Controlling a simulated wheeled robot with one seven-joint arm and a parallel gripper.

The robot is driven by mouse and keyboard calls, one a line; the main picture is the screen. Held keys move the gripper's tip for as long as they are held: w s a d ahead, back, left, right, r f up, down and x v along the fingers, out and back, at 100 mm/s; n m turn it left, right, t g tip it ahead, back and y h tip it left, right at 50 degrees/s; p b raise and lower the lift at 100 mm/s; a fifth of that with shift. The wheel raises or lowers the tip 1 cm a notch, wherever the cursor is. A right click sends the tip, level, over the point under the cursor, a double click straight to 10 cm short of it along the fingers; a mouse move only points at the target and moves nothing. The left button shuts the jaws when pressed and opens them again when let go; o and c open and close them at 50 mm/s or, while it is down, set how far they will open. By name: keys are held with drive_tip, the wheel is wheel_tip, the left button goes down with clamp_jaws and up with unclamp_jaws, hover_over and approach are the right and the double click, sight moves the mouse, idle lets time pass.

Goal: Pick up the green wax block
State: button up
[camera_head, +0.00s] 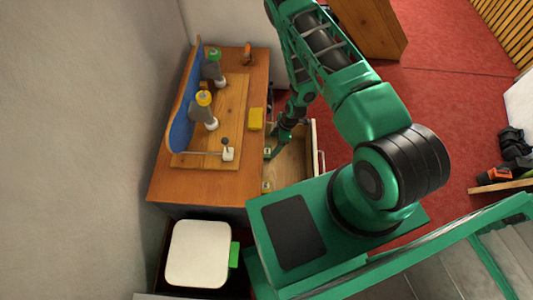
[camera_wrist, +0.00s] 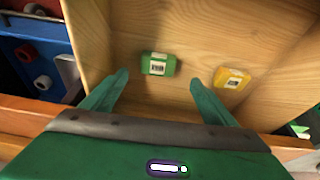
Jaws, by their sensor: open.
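The green wax block (camera_wrist: 158,64) lies on the floor of an open wooden drawer (camera_wrist: 210,40) in the wrist view, with a white label facing up. My gripper (camera_wrist: 158,82) is open and empty. Its two green fingers point into the drawer, one to each side of the green block in the picture, with the block a little beyond the tips. I cannot tell the exact height between them. In the head view, my gripper (camera_head: 274,148) is at the open drawer (camera_head: 292,165), and the green block cannot be made out there.
A yellow labelled block (camera_wrist: 231,83) lies in the drawer, right of the green one. The drawer walls stand close around. In the head view, another yellow block (camera_head: 256,119) sits on the wooden bench (camera_head: 190,187). A white-topped stool (camera_head: 198,253) stands in front.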

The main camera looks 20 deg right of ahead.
sight(268, 151)
drive_tip(key=shift+w+x, duration=0.15)
drive_tip(key=shift+x, duration=1.9)
drive_tip(key=shift+w+x, duration=0.15)
drive_tip(key=shift+x, duration=1.9)
drive_tip(key=c, duration=1.1)
